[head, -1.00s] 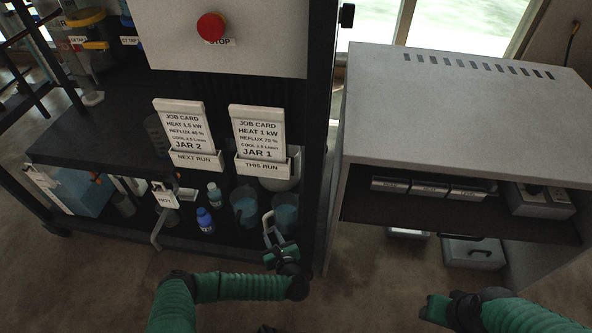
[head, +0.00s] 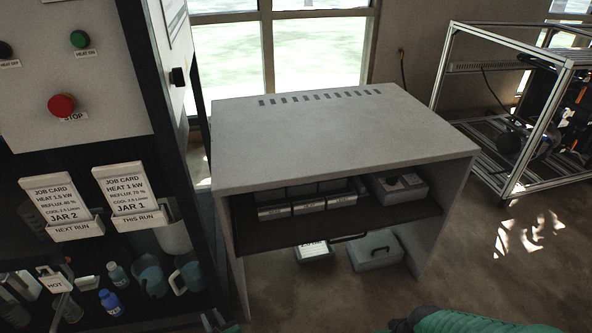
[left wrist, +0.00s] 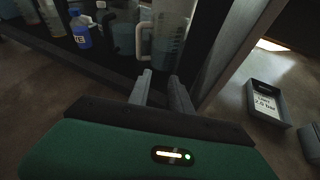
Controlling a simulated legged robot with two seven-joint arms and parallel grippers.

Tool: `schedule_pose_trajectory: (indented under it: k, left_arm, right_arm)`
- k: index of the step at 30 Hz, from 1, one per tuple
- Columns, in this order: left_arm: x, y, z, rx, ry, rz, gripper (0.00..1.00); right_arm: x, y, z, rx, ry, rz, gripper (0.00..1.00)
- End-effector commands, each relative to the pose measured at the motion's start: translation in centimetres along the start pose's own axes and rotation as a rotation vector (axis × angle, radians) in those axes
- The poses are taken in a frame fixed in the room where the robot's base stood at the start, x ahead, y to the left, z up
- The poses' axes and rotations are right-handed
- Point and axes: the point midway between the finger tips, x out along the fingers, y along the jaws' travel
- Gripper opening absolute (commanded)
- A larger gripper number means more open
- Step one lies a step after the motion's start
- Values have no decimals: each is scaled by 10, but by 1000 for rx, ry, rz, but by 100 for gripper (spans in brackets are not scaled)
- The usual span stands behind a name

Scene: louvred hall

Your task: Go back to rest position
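My left gripper (head: 214,320) shows at the bottom edge of the head view, in front of the rack's lower shelf. In the left wrist view its two grey fingers (left wrist: 160,76) stand apart with nothing between them, so it is open and empty. A clear jug with a handle (left wrist: 165,38) stands on the shelf beyond the fingertips, apart from them. My right arm's green sleeve (head: 465,320) shows at the bottom right of the head view. Its fingers are out of the picture.
The black rack holds a jug (head: 188,272), a blue bottle (head: 111,302) and two job cards (head: 128,188). A grey bench (head: 330,135) stands ahead, with a grey case (head: 376,252) on the floor beneath. A metal frame (head: 500,190) stands right. Floor is open between.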

Motion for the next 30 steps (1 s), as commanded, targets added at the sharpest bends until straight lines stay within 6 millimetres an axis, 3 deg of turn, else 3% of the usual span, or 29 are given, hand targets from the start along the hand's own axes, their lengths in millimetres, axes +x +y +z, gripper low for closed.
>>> schedule_pose_trajectory:
  k: [11,14,18,20,23,27,30]
  left_arm:
    - [-23,-79,28,558,-121,-415,25]
    - [-39,-100,30,797,-176,-558,25]
    - [-72,-118,28,1264,-290,-793,25]
    - [-88,-116,27,1518,-350,-898,25]
    - [-112,-95,31,1931,-438,-1047,25]
    - [-141,-47,61,2431,-524,-1202,25]
    - [-164,-14,87,2680,-562,-1287,25]
  right_arm:
    - [0,0,0,-1,0,0,41]
    - [0,0,0,-1,0,0,41]
    - [0,0,0,-1,0,0,41]
    - [0,0,0,-1,0,0,41]
    - [0,0,0,-1,0,0,41]
    - [0,0,0,-1,0,0,41]
    - [0,0,0,-1,0,0,41]
